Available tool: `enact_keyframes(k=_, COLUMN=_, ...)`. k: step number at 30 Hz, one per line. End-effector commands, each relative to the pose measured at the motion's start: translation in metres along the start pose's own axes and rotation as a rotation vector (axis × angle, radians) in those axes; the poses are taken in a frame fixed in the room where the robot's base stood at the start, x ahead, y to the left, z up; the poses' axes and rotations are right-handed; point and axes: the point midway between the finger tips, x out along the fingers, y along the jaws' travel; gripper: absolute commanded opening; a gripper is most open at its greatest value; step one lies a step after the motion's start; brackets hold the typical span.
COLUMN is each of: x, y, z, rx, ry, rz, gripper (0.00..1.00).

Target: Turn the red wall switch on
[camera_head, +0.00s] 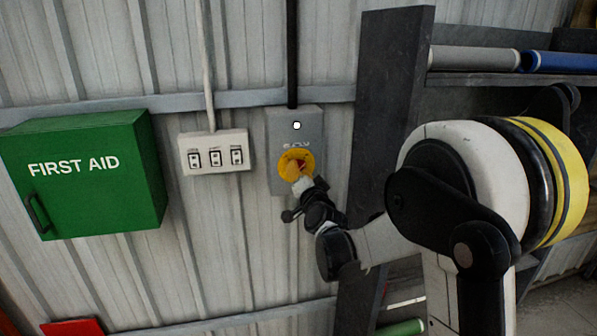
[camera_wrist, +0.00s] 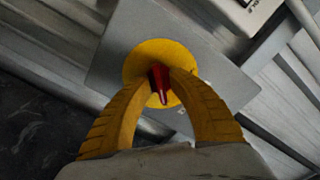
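The red wall switch (camera_wrist: 160,84) is a red knob on a round yellow plate (camera_wrist: 135,62), mounted on a grey box (camera_head: 283,122) on the wall. In the head view the knob is largely covered by my gripper (camera_head: 297,168), which is at the yellow plate. In the wrist view my gripper's two yellow fingers (camera_wrist: 160,88) reach the knob, one on each side, with their tips close against it. They appear closed on the red knob. The knob looks turned at an angle to the box edges.
A white panel with three small switches (camera_head: 214,153) is left of the grey box. A green first aid box (camera_head: 83,178) hangs further left. A dark shelf upright (camera_head: 392,100) stands close on the right, with rolls (camera_head: 475,58) on its shelf.

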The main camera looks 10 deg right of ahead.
Motion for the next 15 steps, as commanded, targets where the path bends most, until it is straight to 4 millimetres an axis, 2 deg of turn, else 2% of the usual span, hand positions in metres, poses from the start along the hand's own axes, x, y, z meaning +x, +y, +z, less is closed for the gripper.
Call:
enact_keyframes(k=10, x=-0.002, y=0.0, z=0.0, rx=-0.001, ry=-0.001, rz=0.0, gripper=0.31)
enact_keyframes(k=15, x=-0.024, y=0.0, z=0.0, rx=-0.002, ry=-0.001, rz=0.0, gripper=0.31)
